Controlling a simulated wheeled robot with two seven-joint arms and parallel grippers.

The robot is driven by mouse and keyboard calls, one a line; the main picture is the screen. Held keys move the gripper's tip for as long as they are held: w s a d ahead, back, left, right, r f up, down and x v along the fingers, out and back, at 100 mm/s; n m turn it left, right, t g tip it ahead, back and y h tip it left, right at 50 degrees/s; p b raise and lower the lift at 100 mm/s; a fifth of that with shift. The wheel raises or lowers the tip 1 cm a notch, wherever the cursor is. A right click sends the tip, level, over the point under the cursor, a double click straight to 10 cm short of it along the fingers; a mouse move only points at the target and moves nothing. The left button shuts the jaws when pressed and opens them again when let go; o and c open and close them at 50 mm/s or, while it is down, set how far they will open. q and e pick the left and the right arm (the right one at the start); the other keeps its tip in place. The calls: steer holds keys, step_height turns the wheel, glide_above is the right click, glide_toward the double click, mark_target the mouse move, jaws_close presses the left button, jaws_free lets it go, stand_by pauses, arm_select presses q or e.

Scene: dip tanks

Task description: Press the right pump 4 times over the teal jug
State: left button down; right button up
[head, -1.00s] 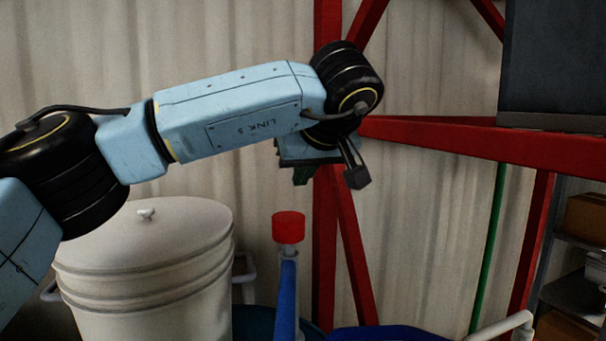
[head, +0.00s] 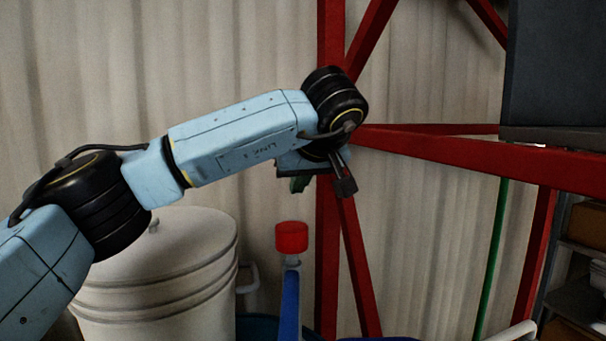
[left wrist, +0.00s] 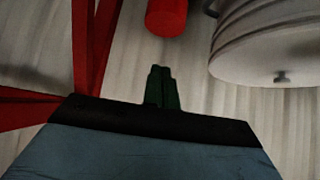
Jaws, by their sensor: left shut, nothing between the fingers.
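A red cylindrical cap (head: 291,237) tops a blue upright (head: 289,300), like a pump head; I cannot tell whether it is the right pump. My left gripper (head: 299,186) is above the cap and apart from it, with its dark green fingers pointing down. In the left wrist view the fingers (left wrist: 162,72) are together with nothing between them, and the red cap (left wrist: 166,18) lies beyond their tips. A dark teal-blue rim (head: 255,325) shows low behind the upright; I cannot tell if it is the teal jug. My right gripper is out of view.
A large white lidded bucket (head: 165,270) stands left of the red cap, below my left arm. Red steel beams (head: 329,250) rise close behind the gripper. A shelf with boxes (head: 585,228) is at the far right. A pale pipe (head: 515,332) shows low at right.

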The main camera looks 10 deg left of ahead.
arm_select(q)
glide_above(289, 224)
steer(key=s+d, duration=0.2)
steer(key=f, duration=0.4)
steer(key=shift+s+a+f+p, duration=0.15)
steer(key=shift+a+p, duration=0.1)
steer(key=shift+p, duration=0.15)
step_height(289, 224, down, 2)
steer(key=shift+s+f, duration=0.1)
steer(key=shift+f, duration=0.5)
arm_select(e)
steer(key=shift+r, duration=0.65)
arm_select(q)
steer(key=shift+d, duration=0.1)
